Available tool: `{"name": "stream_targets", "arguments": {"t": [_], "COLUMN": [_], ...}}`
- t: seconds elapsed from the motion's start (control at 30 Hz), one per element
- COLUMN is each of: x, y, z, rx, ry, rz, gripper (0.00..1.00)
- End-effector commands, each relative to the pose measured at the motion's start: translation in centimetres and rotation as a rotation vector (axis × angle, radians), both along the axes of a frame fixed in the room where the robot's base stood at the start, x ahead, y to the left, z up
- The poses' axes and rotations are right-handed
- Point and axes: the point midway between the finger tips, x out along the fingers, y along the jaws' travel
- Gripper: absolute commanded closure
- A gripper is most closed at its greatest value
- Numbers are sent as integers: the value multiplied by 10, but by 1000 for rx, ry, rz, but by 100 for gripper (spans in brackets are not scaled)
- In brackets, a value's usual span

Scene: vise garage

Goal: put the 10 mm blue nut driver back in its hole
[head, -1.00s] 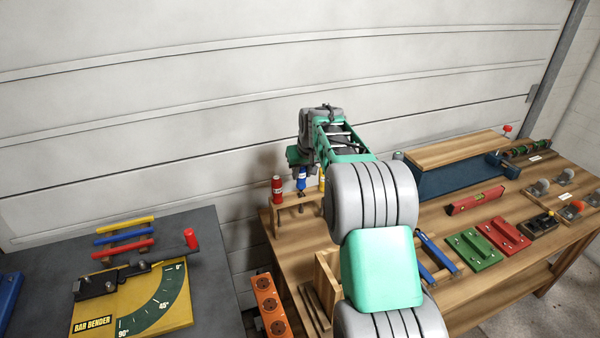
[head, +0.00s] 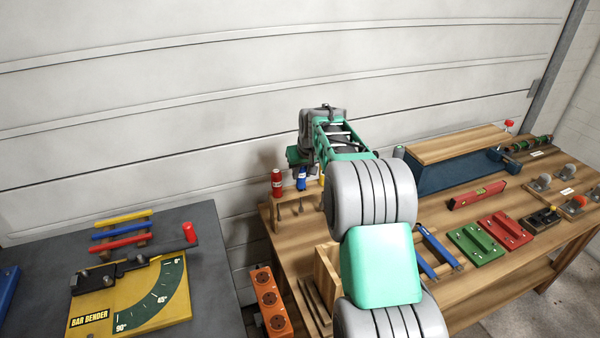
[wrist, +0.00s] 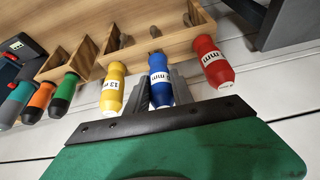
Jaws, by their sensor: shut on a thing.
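The blue nut driver (head: 301,179) is in my gripper, upright over the wooden rack (head: 298,196), between the red and yellow drivers. In the wrist view its blue handle (wrist: 159,80) sits between the two grey fingers of my gripper (wrist: 160,88), which is shut on it. The handle's shank end is close to the rack's top board (wrist: 172,45). The hole itself is hidden, and I cannot tell how deep the shank is.
The red driver (wrist: 211,62) and yellow driver (wrist: 113,88) stand close on either side. Green, orange and teal-grey handled tools (wrist: 62,96) sit farther left in the wrist view. The garage door (head: 200,100) is just behind the rack.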

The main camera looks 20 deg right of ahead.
Motion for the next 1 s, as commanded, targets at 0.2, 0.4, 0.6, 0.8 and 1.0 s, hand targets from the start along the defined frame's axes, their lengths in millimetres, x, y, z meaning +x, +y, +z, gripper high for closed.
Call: {"name": "stream_targets", "arguments": {"t": [0.2,0.4,0.6,0.8,1.0], "x": [0,0,0,0,0], "y": [0,0,0,0,0], "z": [-4,-7,-10,-10,-10], "rx": [0,0,0,0,0], "ry": [0,0,-1,-1,-1], "rz": [0,0,0,0,0], "gripper": [100,100,100,100,62]}}
